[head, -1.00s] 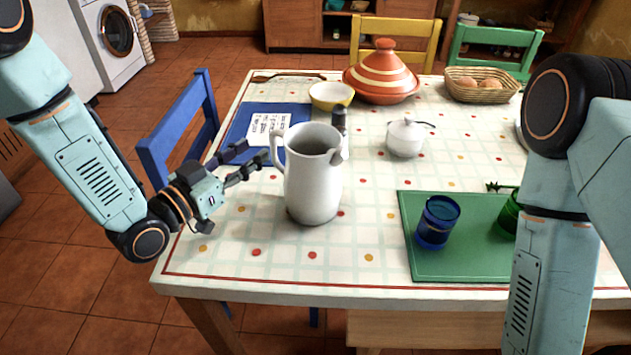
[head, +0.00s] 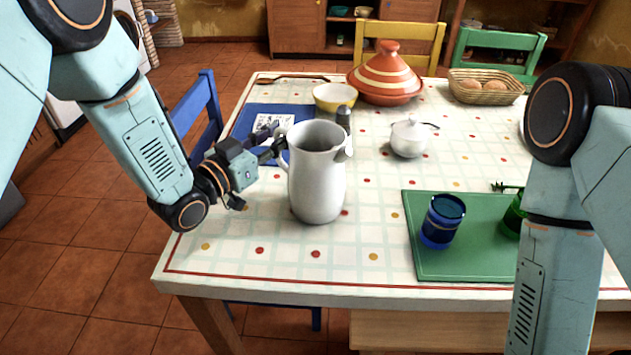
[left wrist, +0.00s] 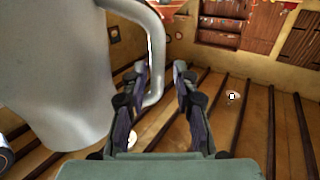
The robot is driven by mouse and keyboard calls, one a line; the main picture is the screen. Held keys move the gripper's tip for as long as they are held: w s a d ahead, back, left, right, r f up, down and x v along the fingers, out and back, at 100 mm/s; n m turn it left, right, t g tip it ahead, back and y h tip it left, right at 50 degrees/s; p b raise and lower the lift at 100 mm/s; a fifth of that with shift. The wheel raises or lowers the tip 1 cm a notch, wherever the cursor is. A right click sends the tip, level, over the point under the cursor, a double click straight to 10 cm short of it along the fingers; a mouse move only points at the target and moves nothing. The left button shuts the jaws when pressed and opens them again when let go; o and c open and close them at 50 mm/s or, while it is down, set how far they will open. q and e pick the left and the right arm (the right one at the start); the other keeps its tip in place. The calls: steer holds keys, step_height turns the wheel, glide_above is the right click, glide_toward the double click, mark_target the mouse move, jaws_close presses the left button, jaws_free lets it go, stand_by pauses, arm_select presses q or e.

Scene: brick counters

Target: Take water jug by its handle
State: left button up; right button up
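The white water jug (head: 317,185) stands upright on the table, its handle (head: 281,150) on the left side facing my left gripper. My left gripper (head: 273,148) is at the handle, fingers pointing toward the jug. In the left wrist view the jug body (left wrist: 60,75) fills the left side. The handle (left wrist: 157,55) comes down between the two open fingers (left wrist: 161,72), with a gap showing beside the right finger. Whether either finger touches the handle is unclear. My right arm shows at the right, but its gripper is out of view.
A green board (head: 463,262) with a blue glass (head: 442,222) lies to the right. Behind the jug are a dark shaker (head: 343,118), white sugar pot (head: 409,140), yellow bowl (head: 334,97) and orange tagine (head: 386,80). A blue chair (head: 197,115) stands left. The table front is clear.

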arm_select(q)
steer(key=shift+s+d+r, duration=0.1)
steer(key=shift+s, duration=0.05)
jaws_close()
stand_by(0.4)
steer(key=shift+r, duration=0.1)
